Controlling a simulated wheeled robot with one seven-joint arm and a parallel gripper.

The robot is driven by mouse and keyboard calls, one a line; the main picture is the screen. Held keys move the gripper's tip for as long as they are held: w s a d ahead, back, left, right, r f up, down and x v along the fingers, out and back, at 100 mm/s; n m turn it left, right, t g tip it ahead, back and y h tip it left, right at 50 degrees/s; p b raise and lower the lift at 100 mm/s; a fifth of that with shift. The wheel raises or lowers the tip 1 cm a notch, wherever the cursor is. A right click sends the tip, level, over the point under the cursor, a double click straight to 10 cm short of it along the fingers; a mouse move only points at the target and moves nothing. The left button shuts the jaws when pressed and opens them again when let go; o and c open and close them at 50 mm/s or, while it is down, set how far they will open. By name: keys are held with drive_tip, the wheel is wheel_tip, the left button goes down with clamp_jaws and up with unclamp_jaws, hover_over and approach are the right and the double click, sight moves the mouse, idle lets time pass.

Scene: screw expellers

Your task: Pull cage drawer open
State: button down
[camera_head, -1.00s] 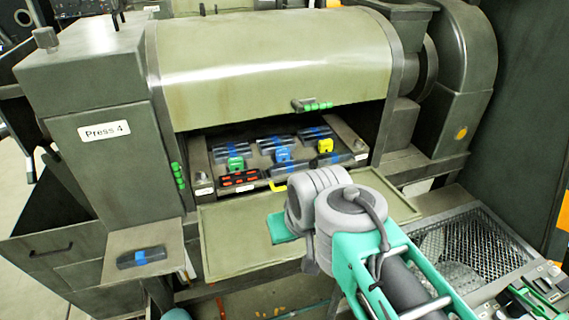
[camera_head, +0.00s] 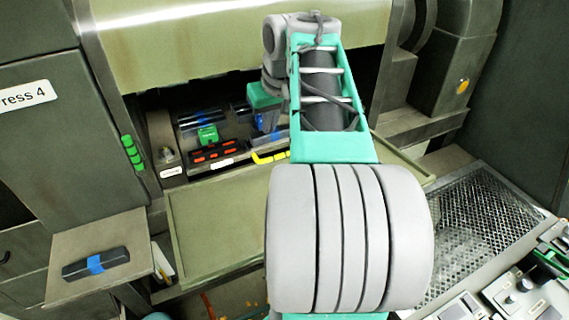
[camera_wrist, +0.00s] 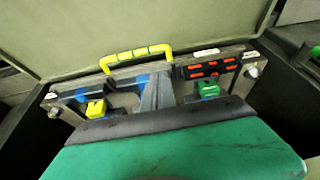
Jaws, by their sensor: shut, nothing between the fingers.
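The cage drawer (camera_head: 165,170) sits inside the opening of the press, under the raised cover. Its yellow handle (camera_head: 270,157) is on the front edge, partly hidden by my arm. My gripper (camera_wrist: 163,78) is shut and empty. Its grey fingers point at the drawer's front edge, just beside one end of the handle and not around it. Whether they touch it I cannot tell. In the head view the fingertips are hidden behind my arm.
On the drawer are a green clamp (camera_head: 208,135), a black block with red marks (camera_head: 217,152) and a yellow clamp (camera_wrist: 96,108). A flat green-grey flap (camera_head: 220,225) lies before the opening. A side shelf (camera_head: 95,240) and a mesh tray (camera_head: 470,245) flank it.

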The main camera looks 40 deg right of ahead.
drive_tip(key=s+d+f, duration=0.2)
drive_tip(key=d, duration=0.4)
drive_tip(key=shift+m, duration=0.3)
drive_tip(key=x, duration=0.6)
drive_tip(key=b+x, duration=0.1)
drive_tip(key=x, duration=0.2)
drive_tip(key=shift+w+d+f, duration=0.1)
drive_tip(key=shift+w+d, duration=0.05)
drive_tip(key=shift+d, duration=0.15)
